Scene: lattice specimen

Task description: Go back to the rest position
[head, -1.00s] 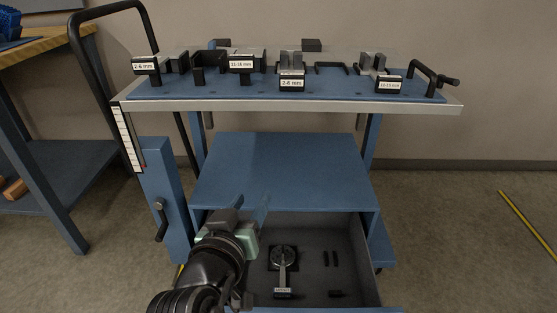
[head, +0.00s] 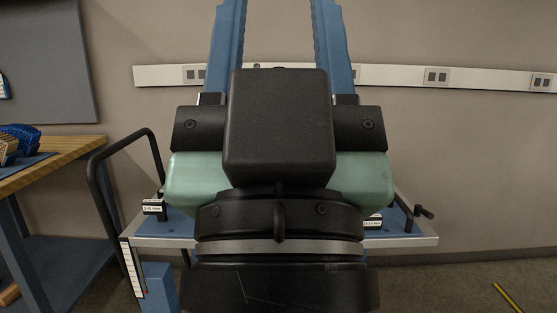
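My gripper (head: 279,25) is raised close in front of the head camera, pointing up, in the middle of the view. Its two long blue fingers are wide apart, with only wall showing between them, so it is open and empty. Their tips reach the top edge of the picture. My gripper's black and green body hides most of the blue cart (head: 412,241) behind it. The cart's drawer and lower shelf are not visible.
A label block (head: 153,207) stands at the cart top's left end, and a black clamp handle (head: 404,208) at its right end. A wooden-topped bench (head: 60,158) with blue parts stands at the left. Free floor shows at the lower right.

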